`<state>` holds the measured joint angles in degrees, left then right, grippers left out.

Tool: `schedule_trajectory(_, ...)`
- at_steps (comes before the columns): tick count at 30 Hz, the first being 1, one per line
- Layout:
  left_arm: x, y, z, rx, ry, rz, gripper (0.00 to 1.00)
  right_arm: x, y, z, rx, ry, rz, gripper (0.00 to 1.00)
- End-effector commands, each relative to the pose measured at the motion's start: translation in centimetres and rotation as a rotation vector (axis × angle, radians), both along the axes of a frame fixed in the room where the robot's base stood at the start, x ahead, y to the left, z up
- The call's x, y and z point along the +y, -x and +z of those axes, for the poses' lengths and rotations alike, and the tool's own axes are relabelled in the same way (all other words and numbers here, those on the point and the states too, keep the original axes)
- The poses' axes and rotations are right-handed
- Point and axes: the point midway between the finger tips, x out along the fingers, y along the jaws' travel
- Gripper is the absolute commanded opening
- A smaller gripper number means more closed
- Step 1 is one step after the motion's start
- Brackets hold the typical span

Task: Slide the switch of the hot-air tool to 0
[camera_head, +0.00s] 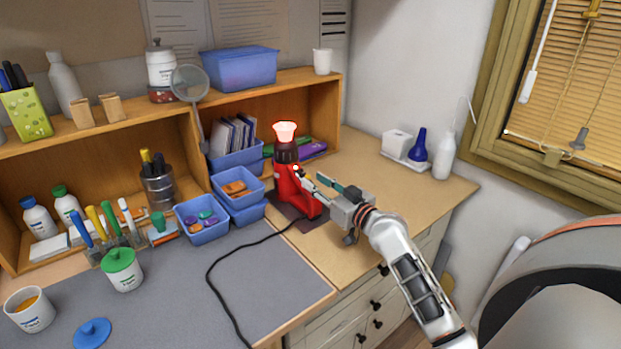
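The hot-air tool (284,184) has a red body and a black collar, and it stands upright on a dark mat (305,222) with its pale, reddish-glowing nozzle (285,130) up. A small light spot, perhaps the switch (295,168), shows on its right side; its setting is too small to read. My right gripper (311,177) reaches in from the right. Its two fingers look apart, with nothing seen between them. One fingertip is close beside the tool near the light spot; whether it touches I cannot tell. My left gripper is out of view.
A black cable (211,272) runs over the grey desk mat (266,290). Blue bins (204,233) stand left of the tool, and a wooden shelf (335,117) is behind. A white bottle (444,155) and a blue bottle (418,146) stand at the back right. The wooden top (338,260) in front is clear.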

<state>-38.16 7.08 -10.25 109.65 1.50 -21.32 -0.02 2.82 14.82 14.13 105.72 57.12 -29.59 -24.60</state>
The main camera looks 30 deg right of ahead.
Motion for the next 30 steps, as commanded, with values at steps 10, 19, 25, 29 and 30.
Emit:
schedule_trajectory(10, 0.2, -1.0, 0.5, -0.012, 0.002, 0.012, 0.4, 0.2, -2.5, 0.0, 0.001, 0.0, 0.0, 0.27)
schedule_trajectory(19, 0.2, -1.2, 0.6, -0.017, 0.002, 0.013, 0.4, 0.2, -2.5, 0.0, 0.0, 0.001, 0.0, 0.06)
schedule_trajectory(25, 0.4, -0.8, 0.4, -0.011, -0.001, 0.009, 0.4, 0.2, -2.5, 0.0, 0.001, 0.001, 0.0, 0.0)
schedule_trajectory(29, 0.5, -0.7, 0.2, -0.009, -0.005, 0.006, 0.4, 0.1, -2.6, 0.0, 0.0, 0.002, 0.0, 0.0)
schedule_trajectory(30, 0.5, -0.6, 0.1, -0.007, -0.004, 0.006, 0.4, -0.1, -2.7, 0.0, 0.0, 0.003, 0.001, 0.0)
